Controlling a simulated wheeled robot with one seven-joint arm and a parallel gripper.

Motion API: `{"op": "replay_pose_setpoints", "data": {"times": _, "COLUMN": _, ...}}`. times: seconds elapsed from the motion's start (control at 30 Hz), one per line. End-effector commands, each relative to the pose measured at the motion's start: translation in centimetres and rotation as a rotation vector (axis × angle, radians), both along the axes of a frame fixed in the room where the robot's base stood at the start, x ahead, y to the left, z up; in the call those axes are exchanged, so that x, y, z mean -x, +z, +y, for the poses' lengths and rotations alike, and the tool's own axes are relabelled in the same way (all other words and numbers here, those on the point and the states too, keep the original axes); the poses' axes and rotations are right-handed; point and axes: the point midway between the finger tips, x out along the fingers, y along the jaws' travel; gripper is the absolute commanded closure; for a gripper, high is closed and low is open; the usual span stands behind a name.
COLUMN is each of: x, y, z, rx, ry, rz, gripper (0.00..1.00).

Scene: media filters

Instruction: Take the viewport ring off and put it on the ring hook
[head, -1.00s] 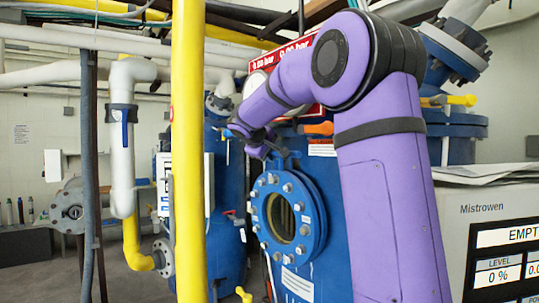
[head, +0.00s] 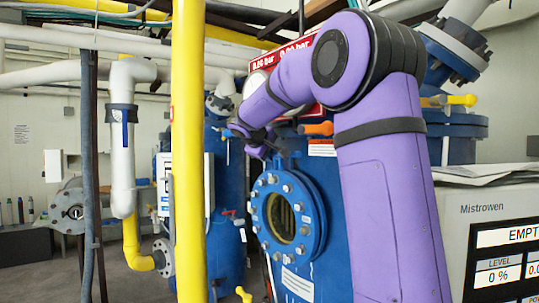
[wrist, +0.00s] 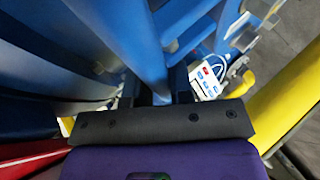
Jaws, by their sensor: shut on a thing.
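The viewport ring (head: 263,199) is a blue bolted ring around a round, dark yellowish window on the front of the blue vessel. Several grey bolts sit around it. My gripper (head: 258,143) is at the upper left of the ring, with my arm reaching down from the right. In the wrist view my gripper (wrist: 160,92) is shut on a blue bar (wrist: 143,45) that runs away between the fingers. I cannot tell whether this bar is part of the ring. The fingertips are mostly hidden. I cannot make out the ring hook in either view.
A yellow vertical pipe (head: 187,170) stands left of the vessel. An orange handle (head: 316,128) and a red pressure display (head: 283,62) are close to my arm. A grey cabinet (head: 490,215) stands at the right.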

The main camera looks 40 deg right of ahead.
Motion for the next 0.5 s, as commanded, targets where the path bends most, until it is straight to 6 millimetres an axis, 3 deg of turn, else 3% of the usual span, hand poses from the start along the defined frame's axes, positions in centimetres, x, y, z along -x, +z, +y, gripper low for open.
{"op": "replay_pose_setpoints", "data": {"times": 0.17, "x": -0.06, "y": -0.14, "z": 0.12, "rx": -0.002, "ry": 0.001, "rz": 0.002, "gripper": 1.00}}
{"op": "replay_pose_setpoints", "data": {"times": 0.2, "x": -0.06, "y": -0.14, "z": 0.12, "rx": -0.002, "ry": 0.001, "rz": 0.002, "gripper": 0.70}}
{"op": "replay_pose_setpoints", "data": {"times": 0.3, "x": -0.05, "y": -0.11, "z": 0.09, "rx": -0.002, "ry": 0.001, "rz": 0.001, "gripper": 0.49}}
{"op": "replay_pose_setpoints", "data": {"times": 0.5, "x": -0.05, "y": -0.32, "z": 0.05, "rx": -0.004, "ry": 0.000, "rz": 0.003, "gripper": 0.49}}
